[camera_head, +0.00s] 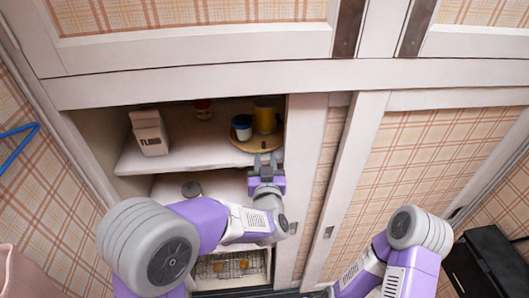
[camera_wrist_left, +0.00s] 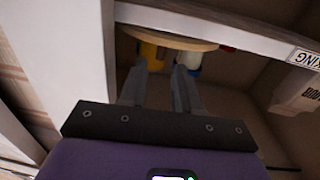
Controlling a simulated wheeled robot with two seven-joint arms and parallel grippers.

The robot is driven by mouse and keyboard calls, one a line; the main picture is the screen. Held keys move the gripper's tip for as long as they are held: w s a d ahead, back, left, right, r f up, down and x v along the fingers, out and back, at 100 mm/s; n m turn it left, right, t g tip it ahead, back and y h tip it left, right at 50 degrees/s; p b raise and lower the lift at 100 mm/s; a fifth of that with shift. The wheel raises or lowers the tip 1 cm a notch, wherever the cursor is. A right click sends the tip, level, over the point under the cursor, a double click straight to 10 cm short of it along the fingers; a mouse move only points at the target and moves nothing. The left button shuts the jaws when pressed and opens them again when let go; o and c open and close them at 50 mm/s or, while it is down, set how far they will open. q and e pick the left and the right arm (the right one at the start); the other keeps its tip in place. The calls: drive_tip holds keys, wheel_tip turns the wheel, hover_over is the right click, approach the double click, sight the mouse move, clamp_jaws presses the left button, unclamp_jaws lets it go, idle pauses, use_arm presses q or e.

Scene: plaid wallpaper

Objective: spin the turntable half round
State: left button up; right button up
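The turntable (camera_head: 240,142) is a round wooden disc on the upper cabinet shelf, at its right end. A yellow mug-like container (camera_head: 265,118) and a white cup with a dark blue rim (camera_head: 242,127) stand on it. My left gripper (camera_head: 266,160) is at the turntable's front edge, open, with nothing between its fingers. In the left wrist view the two fingers (camera_wrist_left: 161,78) are apart, and the turntable rim (camera_wrist_left: 165,38) lies just beyond their tips. Whether they touch it I cannot tell. My right arm shows at lower right, but its gripper is out of view.
A flour carton (camera_head: 150,133) stands at the shelf's left, and a red item (camera_head: 203,108) at the back. A cabinet post (camera_head: 303,170) rises close right of my left gripper. A lower shelf holds a dark round-topped jar (camera_head: 191,189); a wire basket (camera_head: 232,267) is below.

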use_arm(q)
drive_tip(key=shift+s, duration=0.3)
